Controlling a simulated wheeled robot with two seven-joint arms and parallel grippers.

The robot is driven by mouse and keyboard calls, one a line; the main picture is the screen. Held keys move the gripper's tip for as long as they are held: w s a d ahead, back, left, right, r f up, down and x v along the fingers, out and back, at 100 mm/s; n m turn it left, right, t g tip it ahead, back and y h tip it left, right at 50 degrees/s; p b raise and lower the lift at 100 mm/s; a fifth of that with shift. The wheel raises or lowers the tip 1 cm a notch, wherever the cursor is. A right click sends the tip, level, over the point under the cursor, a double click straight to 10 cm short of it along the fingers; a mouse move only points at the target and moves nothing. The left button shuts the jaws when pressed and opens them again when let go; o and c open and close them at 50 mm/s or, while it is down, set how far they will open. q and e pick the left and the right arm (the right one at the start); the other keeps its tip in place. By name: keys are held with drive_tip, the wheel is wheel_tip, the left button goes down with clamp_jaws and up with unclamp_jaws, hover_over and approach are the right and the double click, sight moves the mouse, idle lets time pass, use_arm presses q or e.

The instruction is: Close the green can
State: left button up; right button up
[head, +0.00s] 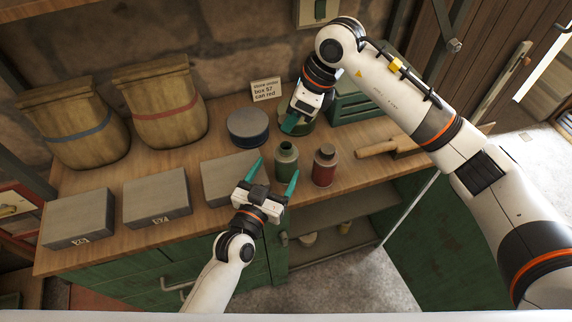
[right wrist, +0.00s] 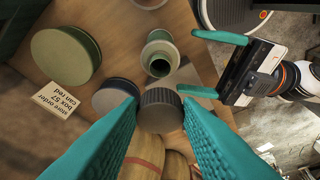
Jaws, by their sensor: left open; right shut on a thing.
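The green can (head: 286,163) stands upright on the bench with its mouth open and no cap on it. It also shows in the right wrist view (right wrist: 160,55), with a dark opening. My right gripper (head: 290,126) is above the bench, behind the can. In the right wrist view its teal fingers are shut on a dark ribbed cap (right wrist: 161,110), apart from the can. My left gripper (head: 275,170) is open in front of the green can, its fingertips close to the can's sides; I cannot tell if they touch it. The cap is hidden in the head view.
A red can (head: 324,168) with a cap stands just right of the green can. A blue-grey round tin (head: 248,127), a green round tin (right wrist: 66,55) and grey boxes (head: 157,197) stand around. A card (head: 265,90) reads "store order box 57 can red". Two sacks (head: 160,105) stand behind.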

use_arm(q)
drive_tip(key=x, duration=0.6)
drive_tip(key=shift+w, duration=0.15)
drive_tip(key=c, duration=1.5)
use_arm(e)
hover_over(288, 146)
drive_tip(key=shift+d+f, duration=0.2)
drive_tip(key=shift+f, duration=1.05)
drive_tip(key=shift+d+f, duration=0.2)
drive_tip(key=shift+f, duration=1.05)
drive_tip(key=shift+f, duration=0.1)
drive_tip(key=shift+f, duration=0.8)
drive_tip(key=shift+f, duration=0.55)
